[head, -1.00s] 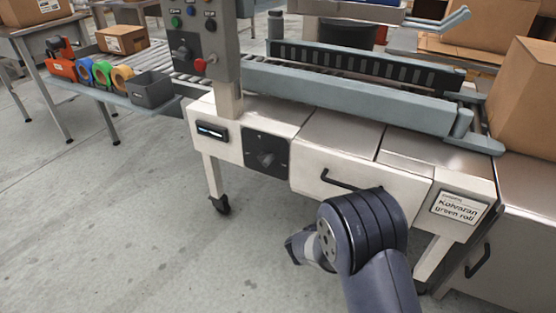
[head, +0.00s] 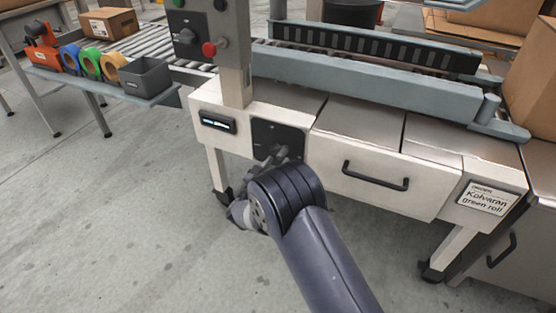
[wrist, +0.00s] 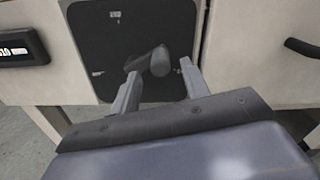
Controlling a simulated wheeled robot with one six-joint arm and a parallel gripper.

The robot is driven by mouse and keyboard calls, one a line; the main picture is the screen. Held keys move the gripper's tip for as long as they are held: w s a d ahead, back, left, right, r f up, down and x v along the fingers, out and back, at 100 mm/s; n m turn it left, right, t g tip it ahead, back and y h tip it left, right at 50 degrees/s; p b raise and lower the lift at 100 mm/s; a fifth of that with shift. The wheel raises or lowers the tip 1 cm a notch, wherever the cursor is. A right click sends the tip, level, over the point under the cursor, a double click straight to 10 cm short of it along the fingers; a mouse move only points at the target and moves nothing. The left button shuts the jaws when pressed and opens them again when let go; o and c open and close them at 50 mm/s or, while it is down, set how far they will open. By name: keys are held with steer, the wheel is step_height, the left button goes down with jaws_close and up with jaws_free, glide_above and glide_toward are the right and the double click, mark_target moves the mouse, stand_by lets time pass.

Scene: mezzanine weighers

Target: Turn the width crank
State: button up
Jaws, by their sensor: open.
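The width crank (wrist: 159,62) is a grey knob with a short arm on a dark square plate (wrist: 107,42) in the front of the white machine. In the wrist view my gripper (wrist: 157,68) is open, with one finger on each side of the crank. The knob shows between the fingertips, and I cannot tell whether either finger touches it. In the head view the dark plate (head: 278,135) shows, but my wrist and arm hide its lower part and most of the crank.
A drawer handle (head: 375,176) sticks out right of the plate. A small display (head: 217,122) is to the left, below a control post (head: 235,75) with a red button. A side shelf (head: 105,86) holds tape rolls and a grey bin.

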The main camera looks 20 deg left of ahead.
mark_target(280, 159)
steer(key=shift+w+d, duration=0.15)
steer(key=shift+w, duration=1.55)
jaws_close()
steer(key=shift+b, duration=0.3)
steer(key=shift+f, duration=0.1)
